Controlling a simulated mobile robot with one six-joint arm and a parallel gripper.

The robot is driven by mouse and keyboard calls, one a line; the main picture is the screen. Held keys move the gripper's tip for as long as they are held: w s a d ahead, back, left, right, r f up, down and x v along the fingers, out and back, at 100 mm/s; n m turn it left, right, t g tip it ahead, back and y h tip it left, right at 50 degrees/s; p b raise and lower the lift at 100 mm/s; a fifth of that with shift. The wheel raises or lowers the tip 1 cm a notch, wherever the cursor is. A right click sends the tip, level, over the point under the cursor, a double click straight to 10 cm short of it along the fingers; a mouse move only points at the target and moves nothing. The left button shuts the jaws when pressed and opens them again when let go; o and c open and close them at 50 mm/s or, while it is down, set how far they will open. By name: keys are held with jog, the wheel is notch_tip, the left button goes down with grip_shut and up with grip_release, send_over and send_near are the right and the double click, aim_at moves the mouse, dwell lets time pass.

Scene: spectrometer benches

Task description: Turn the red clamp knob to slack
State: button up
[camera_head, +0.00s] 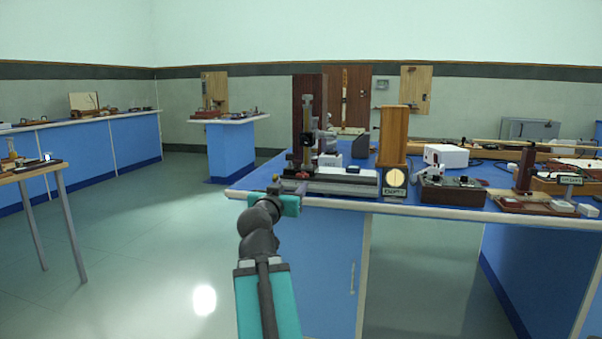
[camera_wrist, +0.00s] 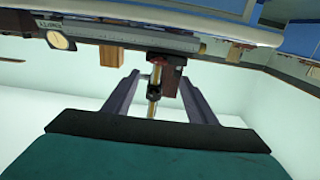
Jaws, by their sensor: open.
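The spectrometer stand (camera_head: 306,130), with a dark upright post on a grey base, is at the near left corner of the blue bench. A small dark red part, possibly the clamp knob, shows low on it (camera_head: 290,171). In the wrist view, which looks upside down, a dark red part (camera_wrist: 168,60) shows beyond the fingertips, above a brass and black post (camera_wrist: 154,88). I cannot tell for sure that it is the knob. My gripper (camera_wrist: 158,77) is open, with nothing between its fingers that I can see touched. In the head view my wrist hides the fingers.
The blue bench (camera_head: 430,208) carries a wooden box (camera_head: 394,136), a round dial with a label (camera_head: 395,178), a white box (camera_head: 446,155) and a dark instrument (camera_head: 452,190) to the right. A small table (camera_head: 30,173) stands at left. The floor between is clear.

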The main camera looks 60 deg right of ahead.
aim_at(301, 176)
jog(key=p+x, duration=0.3)
jog(key=p, duration=0.3)
jog(key=shift+d+r, duration=0.1)
jog(key=shift+d, duration=0.05)
jog(key=d+p, duration=0.1)
jog(key=p, duration=0.2)
jog(key=shift+w+d+p, duration=0.1)
jog(key=shift+p, duration=0.3)
jog(key=d+p, duration=0.1)
jog(key=p, duration=0.3)
jog(key=shift+w, duration=0.25)
jog(key=shift+x, duration=2.8)
jog(key=shift+c, duration=0.3)
